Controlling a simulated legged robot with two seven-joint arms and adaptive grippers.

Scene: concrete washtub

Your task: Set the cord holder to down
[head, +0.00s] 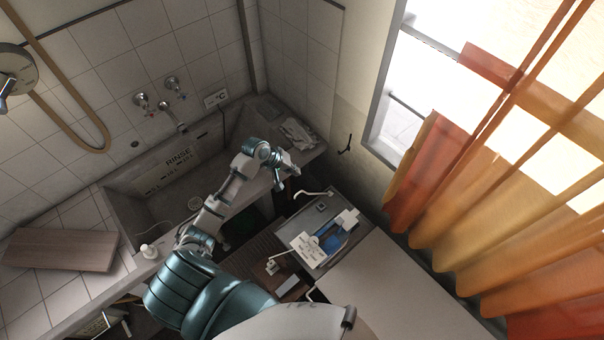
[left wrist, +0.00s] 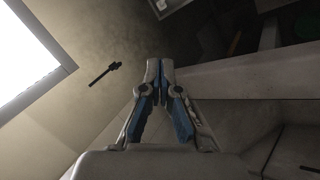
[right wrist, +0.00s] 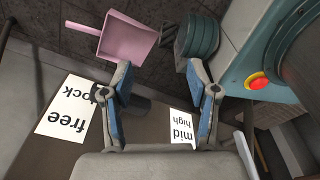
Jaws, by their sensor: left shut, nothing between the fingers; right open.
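The cord holder, as I take it, is a small black bar (head: 346,145) on the beige wall below the window. It also shows in the left wrist view (left wrist: 104,73), slanting; I cannot tell its set position. My left gripper (head: 282,182) is over the right end of the washtub ledge, left of the bar and apart from it. In the left wrist view its fingers (left wrist: 160,64) are together and empty, with the bar to their left. My right gripper (right wrist: 168,84) is open and empty in the right wrist view; it does not show in the head view.
The concrete washtub (head: 120,195) and its ledge lie left of the bar. A machine with a white and blue top (head: 328,240) stands below it. Orange curtains (head: 445,185) hang at right. A pink dustpan (right wrist: 128,38) and red button (right wrist: 258,83) show near my right gripper.

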